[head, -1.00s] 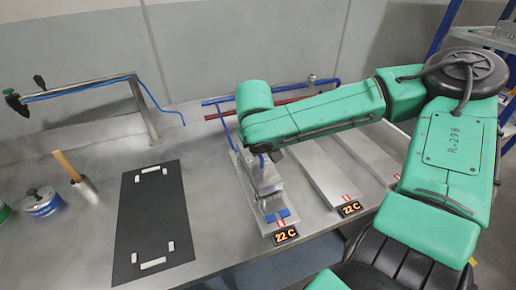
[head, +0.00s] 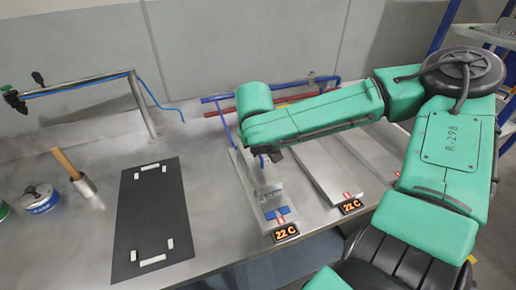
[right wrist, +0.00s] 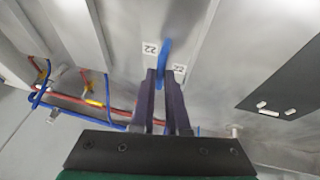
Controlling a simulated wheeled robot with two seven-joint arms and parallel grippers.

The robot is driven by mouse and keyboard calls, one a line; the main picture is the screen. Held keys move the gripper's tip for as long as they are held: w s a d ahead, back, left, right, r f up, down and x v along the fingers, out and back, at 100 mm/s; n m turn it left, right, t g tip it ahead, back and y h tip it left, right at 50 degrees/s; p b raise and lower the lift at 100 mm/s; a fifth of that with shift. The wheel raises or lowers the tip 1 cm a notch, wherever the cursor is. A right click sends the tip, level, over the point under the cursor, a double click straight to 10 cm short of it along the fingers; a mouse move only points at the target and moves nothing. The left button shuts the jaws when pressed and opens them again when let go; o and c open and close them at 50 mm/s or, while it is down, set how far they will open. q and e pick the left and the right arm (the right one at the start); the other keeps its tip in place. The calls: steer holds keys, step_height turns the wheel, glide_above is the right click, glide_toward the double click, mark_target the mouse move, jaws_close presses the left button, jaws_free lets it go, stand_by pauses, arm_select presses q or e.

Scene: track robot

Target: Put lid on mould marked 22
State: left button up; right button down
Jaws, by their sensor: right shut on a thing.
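A metal mould (head: 254,205) lies on the table under my right arm, with blue parts at its front end. A smaller grey metal piece, which looks like the lid (head: 266,180), is over it below my right wrist. In the right wrist view my right gripper (right wrist: 165,75) is shut on a narrow blue piece (right wrist: 163,52), which looks like the lid's handle. Whether lid and mould touch is unclear. My left gripper is not in view.
Other long metal moulds (head: 325,170) lie to the right. Displays reading 22 C (head: 286,234) stand at the front edge. Blue and red pipes (head: 225,112) run behind.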

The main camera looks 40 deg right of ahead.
steer(key=shift+f, duration=0.2)
stand_by(0.4)
steer(key=c, duration=0.8)
jaws_free()
steer(key=shift+c, duration=0.2)
steer(key=v, duration=1.4)
steer(key=shift+r+p, duration=0.3)
steer(key=shift+r, duration=0.05)
steer(key=shift+s, duration=0.1)
